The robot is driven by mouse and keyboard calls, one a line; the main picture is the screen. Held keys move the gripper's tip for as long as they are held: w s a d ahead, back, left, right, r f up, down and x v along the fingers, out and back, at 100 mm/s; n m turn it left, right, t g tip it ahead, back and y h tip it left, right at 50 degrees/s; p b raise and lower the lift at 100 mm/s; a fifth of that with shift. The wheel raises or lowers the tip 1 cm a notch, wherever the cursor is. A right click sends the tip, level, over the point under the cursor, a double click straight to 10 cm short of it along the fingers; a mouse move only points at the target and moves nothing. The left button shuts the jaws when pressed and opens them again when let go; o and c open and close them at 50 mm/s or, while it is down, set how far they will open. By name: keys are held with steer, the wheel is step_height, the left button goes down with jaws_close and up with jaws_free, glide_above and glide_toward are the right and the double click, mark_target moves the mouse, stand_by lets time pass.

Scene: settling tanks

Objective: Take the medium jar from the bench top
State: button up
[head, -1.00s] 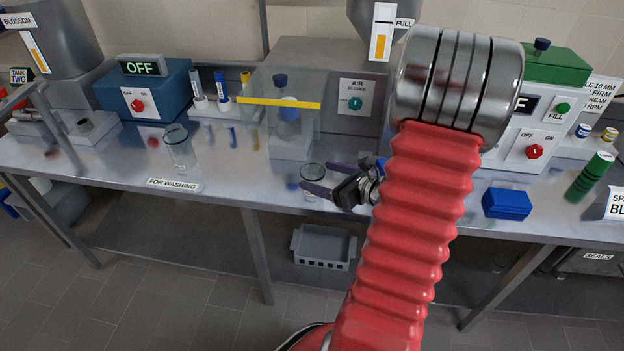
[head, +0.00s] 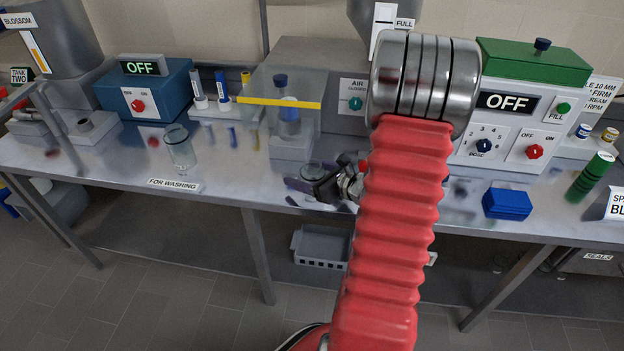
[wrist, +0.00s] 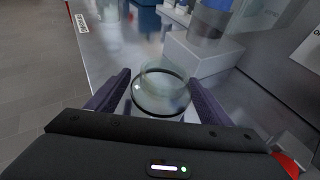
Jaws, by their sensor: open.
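A clear glass jar (wrist: 162,100) with a dark rim stands on the bench between the fingers of my gripper (wrist: 157,82) in the wrist view. A purple finger lies on each side of it, with small gaps that I cannot judge exactly. In the head view my gripper (head: 303,187) is open at the bench's front edge, and the small visible part of this jar (head: 312,168) shows just behind the fingers. Another, taller clear glass jar (head: 180,150) stands upright further left on the bench top (head: 235,180). I cannot tell by label which is the medium one.
A clear guard with a yellow bar (head: 279,103) covers a blue-capped bottle on a grey block behind the jar. A blue box (head: 507,204) and a green cylinder (head: 590,177) are to the right. The front bench between the jars, behind the FOR WASHING label (head: 173,185), is clear.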

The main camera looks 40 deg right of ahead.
steer(key=shift+w+f, duration=0.15)
steer(key=shift+w, duration=0.35)
steer(key=c, duration=1.2)
